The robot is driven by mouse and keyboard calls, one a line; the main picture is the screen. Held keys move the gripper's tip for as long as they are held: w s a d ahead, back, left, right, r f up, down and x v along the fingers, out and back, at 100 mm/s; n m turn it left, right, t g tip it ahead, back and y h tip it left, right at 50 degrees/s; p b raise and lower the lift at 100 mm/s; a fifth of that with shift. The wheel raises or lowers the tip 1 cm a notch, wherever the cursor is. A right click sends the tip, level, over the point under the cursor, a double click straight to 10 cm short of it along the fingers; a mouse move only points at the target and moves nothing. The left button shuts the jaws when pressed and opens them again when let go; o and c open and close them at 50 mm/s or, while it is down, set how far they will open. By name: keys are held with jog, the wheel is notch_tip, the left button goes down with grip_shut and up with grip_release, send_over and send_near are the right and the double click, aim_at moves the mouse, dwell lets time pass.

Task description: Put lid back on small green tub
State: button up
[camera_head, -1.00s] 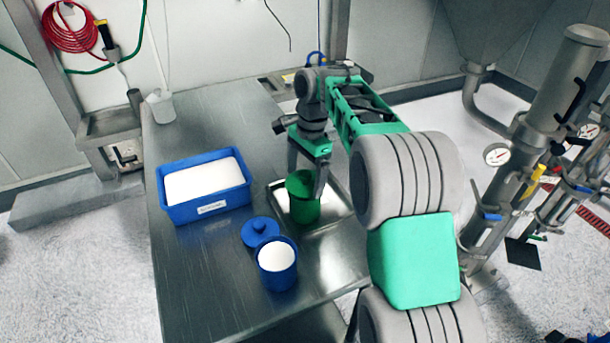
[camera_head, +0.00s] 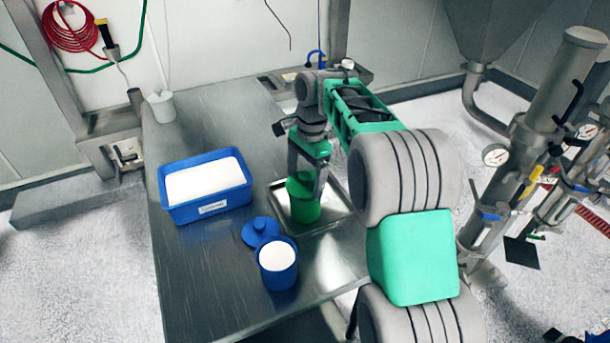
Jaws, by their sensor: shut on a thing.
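The small green tub (camera_head: 305,211) stands upright on a shallow metal tray on the steel table. A green lid (camera_head: 300,187) is at the tub's top. My gripper (camera_head: 305,182) points down from above, its fingers on either side of the lid, shut on it. The lid appears to touch the tub's rim, but I cannot tell whether it is fully seated. The fingers partly cover the lid and the tub's right side.
A blue tub (camera_head: 277,266) with white powder stands nearer, beside a blue lid (camera_head: 261,232) lying on the table. A labelled blue bin (camera_head: 209,209) of white powder is at left. The metal tray (camera_head: 335,212) surrounds the green tub. The table's front left is clear.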

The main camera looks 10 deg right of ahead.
dwell(0.4)
jog(key=o, duration=1)
jog(key=shift+o, duration=0.2)
notch_tip(320, 180, up, 7)
jog(key=p, duration=0.8)
jog(key=shift+r+p, duration=0.1)
jog(key=shift+p, duration=0.2)
jog(key=shift+c, duration=0.2)
grip_shut()
